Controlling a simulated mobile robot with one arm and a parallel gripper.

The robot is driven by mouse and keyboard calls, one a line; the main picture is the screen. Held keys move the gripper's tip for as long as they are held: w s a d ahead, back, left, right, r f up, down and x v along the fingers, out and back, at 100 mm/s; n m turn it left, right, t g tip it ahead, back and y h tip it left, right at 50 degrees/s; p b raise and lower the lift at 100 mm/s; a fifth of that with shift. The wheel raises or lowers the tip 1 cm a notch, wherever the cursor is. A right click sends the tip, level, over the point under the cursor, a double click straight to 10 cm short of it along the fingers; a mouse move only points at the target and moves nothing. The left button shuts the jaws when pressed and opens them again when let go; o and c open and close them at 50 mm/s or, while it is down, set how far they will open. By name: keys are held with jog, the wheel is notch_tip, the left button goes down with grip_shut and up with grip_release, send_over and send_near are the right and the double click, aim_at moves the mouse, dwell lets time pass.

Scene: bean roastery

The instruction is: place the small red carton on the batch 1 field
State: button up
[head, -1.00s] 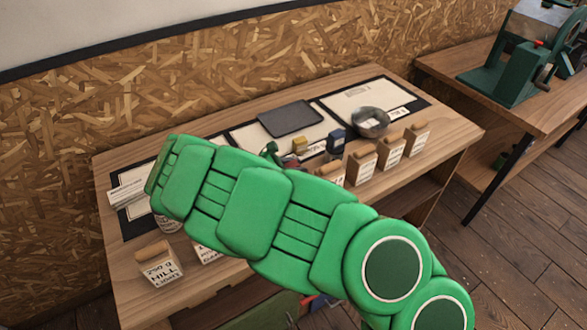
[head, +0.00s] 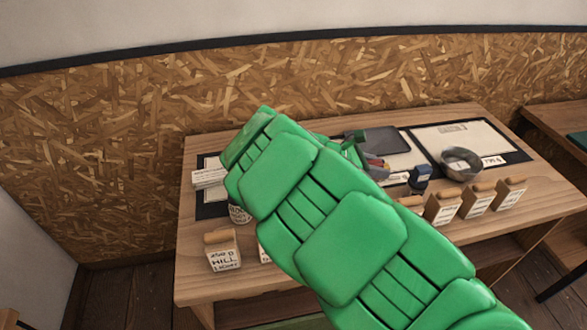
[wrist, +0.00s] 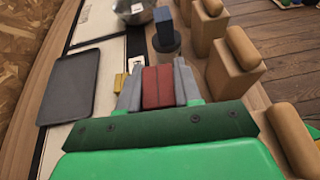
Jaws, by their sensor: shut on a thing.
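The small red carton (wrist: 158,88) is between the two grey fingers of my gripper (wrist: 158,78) in the wrist view, and the fingers are shut on it. In the head view the carton (head: 375,163) is a small red patch beyond my green arm, which hides most of my gripper. A dark-bordered mat with a cream field (head: 455,138) lies at the right of the table. Other cream fields are partly covered by my arm and a dark grey tray (head: 383,141). I cannot read which field is batch 1.
A metal bowl (head: 461,163) stands on the right mat's front edge. A dark blue block (head: 420,177) stands close by, and a yellow block (wrist: 119,82) is left of my gripper. Several wooden-topped bags (head: 443,206) line the front edge. Another bag (head: 222,252) stands front left.

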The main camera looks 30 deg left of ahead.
jog(key=s+a+r+n+t+y, duration=0.3)
jog(key=s+a+n+t+y, duration=0.15)
jog(key=s+a, duration=1.35)
jog(key=shift+n+g+y, duration=0.35)
jog(key=shift+n+g, duration=0.1)
jog(key=shift+w+a+f, duration=1.6)
jog(key=shift+w+a, duration=0.1)
jog(key=shift+a, duration=0.2)
jog(key=shift+w+a+f, duration=1.65)
jog(key=shift+w+a, duration=0.05)
jog(key=shift+a, duration=0.2)
jog(key=shift+w+a+f, duration=1.6)
jog(key=shift+w+a, duration=0.1)
jog(key=shift+a, duration=0.2)
jog(key=shift+f, duration=1.6)
jog(key=shift+f, duration=0.1)
jog(key=o, duration=1)
